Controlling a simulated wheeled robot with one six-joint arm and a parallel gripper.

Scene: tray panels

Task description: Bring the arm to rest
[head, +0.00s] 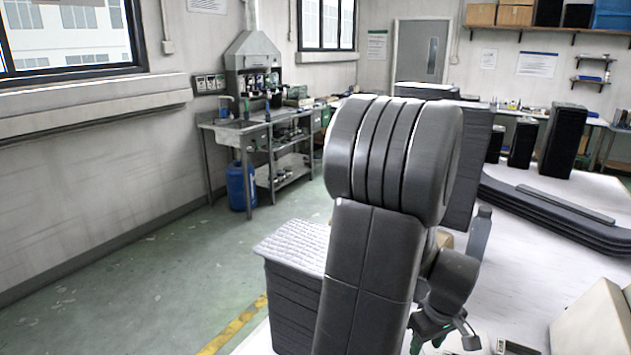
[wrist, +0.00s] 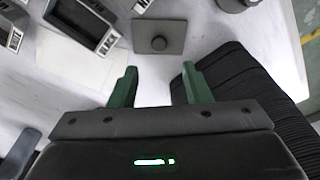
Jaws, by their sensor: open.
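My gripper (wrist: 158,86) is open in the wrist view, with its two green fingers spread apart and nothing between them. It is above a white table top (wrist: 150,75). A dark square plate with a round knob (wrist: 172,28) lies beyond the fingertips. In the head view my arm stands tall in the middle, bent at the top. Its lower end is at the bottom right of the arm, where the gripper is only partly visible.
A dark ribbed stack (wrist: 245,75) is close to the right finger. Dark framed trays (wrist: 85,22) lie at the upper left. In the head view, a light-topped stack (head: 290,250) stands left of my arm, and long curved dark panels (head: 550,212) lie at right. The floor at left is clear.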

